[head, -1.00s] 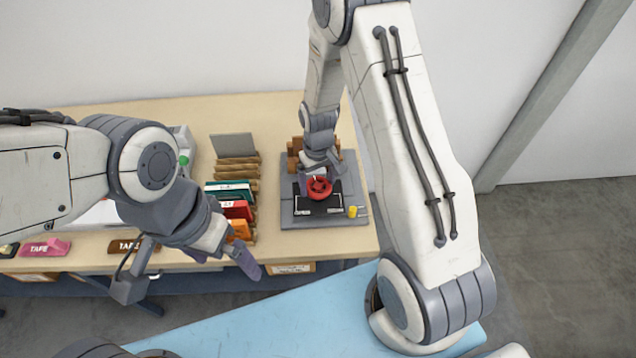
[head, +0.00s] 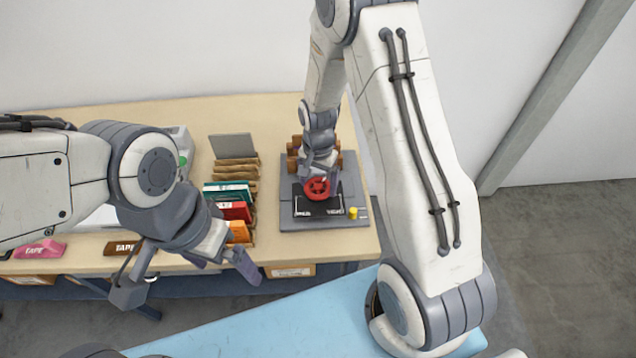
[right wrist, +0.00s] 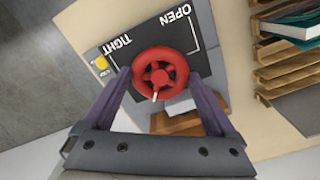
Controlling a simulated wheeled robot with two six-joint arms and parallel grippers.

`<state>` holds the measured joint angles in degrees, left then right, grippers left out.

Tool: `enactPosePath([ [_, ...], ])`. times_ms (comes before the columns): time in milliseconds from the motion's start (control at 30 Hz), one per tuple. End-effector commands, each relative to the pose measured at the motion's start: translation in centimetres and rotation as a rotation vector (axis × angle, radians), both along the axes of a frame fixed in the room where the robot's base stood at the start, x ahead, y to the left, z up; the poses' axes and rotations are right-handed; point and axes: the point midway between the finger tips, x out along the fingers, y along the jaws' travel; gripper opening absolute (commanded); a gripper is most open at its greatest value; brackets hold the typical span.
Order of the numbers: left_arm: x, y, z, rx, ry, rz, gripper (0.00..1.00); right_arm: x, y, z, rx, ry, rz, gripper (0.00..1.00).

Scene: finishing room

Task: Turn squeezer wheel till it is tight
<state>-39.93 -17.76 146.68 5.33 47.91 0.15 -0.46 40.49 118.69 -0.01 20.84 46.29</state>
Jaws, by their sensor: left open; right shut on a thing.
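The red squeezer wheel (head: 317,189) sits on the dark plate of the squeezer (head: 290,218) at the right end of the table. In the right wrist view the wheel (right wrist: 160,74) fills the space between my right gripper's fingers (right wrist: 160,90), which are shut on its rim from both sides. A white pointer mark shows on the wheel's lower edge there. The plate carries the words OPEN and TIGHT, with a yellow knob (right wrist: 101,61) beside TIGHT. My left gripper (head: 222,266) is open and empty, in front of the table's front edge.
A wooden rack (head: 236,171) with coloured books stands left of the squeezer. Wooden rolls or blocks (head: 345,160) lie behind it. A pink tape block (head: 40,249) and a brown one lie at the front left. A blue surface (head: 280,322) is nearest to me.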

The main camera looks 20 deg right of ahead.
Motion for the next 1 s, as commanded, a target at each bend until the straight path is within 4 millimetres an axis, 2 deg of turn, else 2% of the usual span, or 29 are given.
enactPosePath([
  [600,0.0,0.0,-0.71,0.0,0.0,0.0,1.0,0.14,0.05,0.1,0.001,-0.003,-0.576,0.36],
  [1000,0.0,0.0,-0.92,0.0,0.0,-0.001,1.0,0.16,0.06,0.14,0.001,-0.003,-0.833,0.36],
])
